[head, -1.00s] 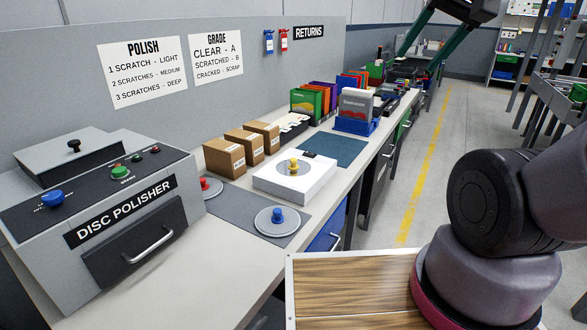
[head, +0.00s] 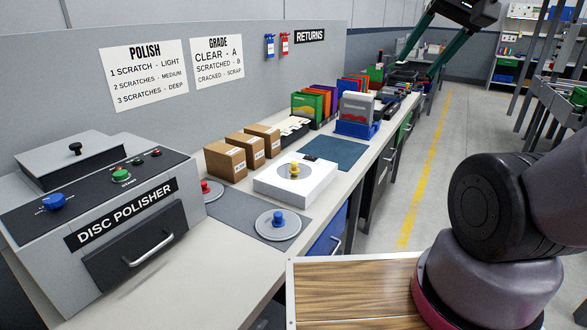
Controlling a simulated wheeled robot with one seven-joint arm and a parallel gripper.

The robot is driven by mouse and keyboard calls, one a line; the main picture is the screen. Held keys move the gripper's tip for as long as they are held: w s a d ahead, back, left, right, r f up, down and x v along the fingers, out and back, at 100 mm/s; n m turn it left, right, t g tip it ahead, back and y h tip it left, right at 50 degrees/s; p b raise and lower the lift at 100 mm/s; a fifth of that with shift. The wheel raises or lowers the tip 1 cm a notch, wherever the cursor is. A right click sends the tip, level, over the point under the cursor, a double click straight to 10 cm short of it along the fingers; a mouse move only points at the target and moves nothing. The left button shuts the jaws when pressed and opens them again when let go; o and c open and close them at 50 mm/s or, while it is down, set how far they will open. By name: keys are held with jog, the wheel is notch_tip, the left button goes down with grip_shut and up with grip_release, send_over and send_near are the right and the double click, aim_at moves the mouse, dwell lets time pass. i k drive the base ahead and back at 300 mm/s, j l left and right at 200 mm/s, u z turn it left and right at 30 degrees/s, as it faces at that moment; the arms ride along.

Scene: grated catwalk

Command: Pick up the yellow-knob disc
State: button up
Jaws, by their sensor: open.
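The yellow-knob disc (head: 293,171) is a grey disc with a yellow knob in its middle. It lies flat on a white box-like block (head: 314,184) on the bench. A similar disc with a blue knob (head: 278,223) lies nearer, on a dark grey mat. A red knob (head: 205,188) shows beside the polisher, its disc partly hidden. My gripper (head: 421,60) is at the top right, its two teal fingers apart and empty. In the picture it is well above and to the right of the yellow-knob disc, not touching it.
The grey disc polisher (head: 150,240) fills the bench's left end. Small cardboard boxes (head: 225,161) stand behind the white block. A blue-grey mat (head: 335,152) and a blue rack (head: 357,129) lie farther along. A wood-topped surface (head: 345,295) is at the bottom. The aisle floor is clear.

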aim_at(294, 171)
jog(key=k+j, duration=0.25)
jog(key=k, duration=0.25)
jog(key=k+j+u, duration=0.1)
jog(key=u, duration=2.3)
jog(key=k+l, duration=0.1)
jog(key=l, duration=0.35)
jog(key=k+l, duration=0.15)
jog(key=l, duration=0.25)
jog(key=k+l, duration=0.1)
jog(key=l, duration=0.35)
jog(key=k+l, duration=0.15)
jog(key=l, duration=0.3)
jog(key=k+l, duration=0.1)
jog(key=l, duration=0.3)
jog(key=k+l, duration=0.15)
jog(key=l, duration=0.3)
jog(key=k+l, duration=0.1)
jog(key=l, duration=0.35)
jog(key=k+l, duration=0.1)
jog(key=l, duration=0.35)
